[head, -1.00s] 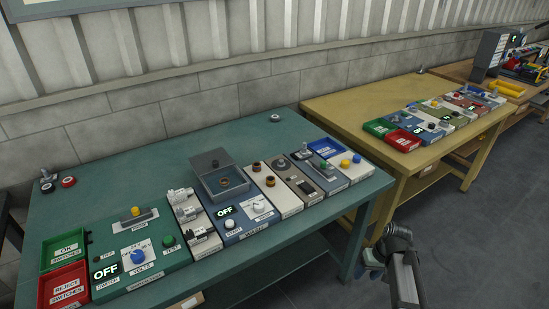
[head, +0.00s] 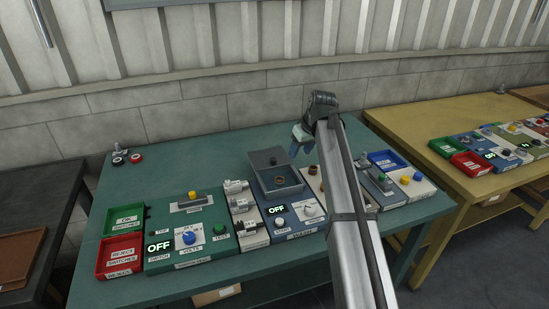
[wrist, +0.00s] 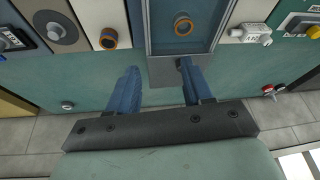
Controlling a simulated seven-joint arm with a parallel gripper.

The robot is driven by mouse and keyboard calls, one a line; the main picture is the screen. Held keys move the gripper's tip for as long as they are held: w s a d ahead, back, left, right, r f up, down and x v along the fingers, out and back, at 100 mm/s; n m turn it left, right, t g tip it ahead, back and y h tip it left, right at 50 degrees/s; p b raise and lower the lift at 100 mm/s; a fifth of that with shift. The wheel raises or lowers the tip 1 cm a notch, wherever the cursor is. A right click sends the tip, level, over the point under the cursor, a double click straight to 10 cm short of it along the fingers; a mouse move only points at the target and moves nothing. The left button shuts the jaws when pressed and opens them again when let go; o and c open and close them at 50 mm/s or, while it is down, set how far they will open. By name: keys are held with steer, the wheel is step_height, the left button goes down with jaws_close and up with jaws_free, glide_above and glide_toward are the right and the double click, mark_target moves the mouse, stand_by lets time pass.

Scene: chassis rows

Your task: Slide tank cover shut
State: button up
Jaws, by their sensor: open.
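The tank (head: 277,186) is an open-topped grey-blue box on the teal bench, with a brown ring inside. Its grey cover (head: 266,157) is slid back, sticking out past the tank's far end and leaving most of the top open; a dark knob stands on it. My gripper (head: 301,146) is open, just to the right of the cover and behind the tank. In the wrist view my two blue fingers (wrist: 158,70) are apart and empty, with the tank (wrist: 148,30) ahead and the cover (wrist: 162,73) at the right finger. That finger hides part of the cover; contact cannot be told.
A grey switch module (head: 241,205) stands left of the tank, with the green OFF panel (head: 186,235) beyond it. Other modules stand to the right, partly hidden by my arm. The bench (head: 200,163) behind is mostly clear.

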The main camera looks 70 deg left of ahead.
mark_target(274, 158)
steer(key=s+a+r, duration=0.4)
steer(key=s+a, duration=0.1)
steer(key=shift+n, duration=0.4)
steer(key=x, duration=1.3)
steer(key=shift+w+a+f, duration=0.2)
steer(key=shift+a+f, duration=0.15)
jaws_close()
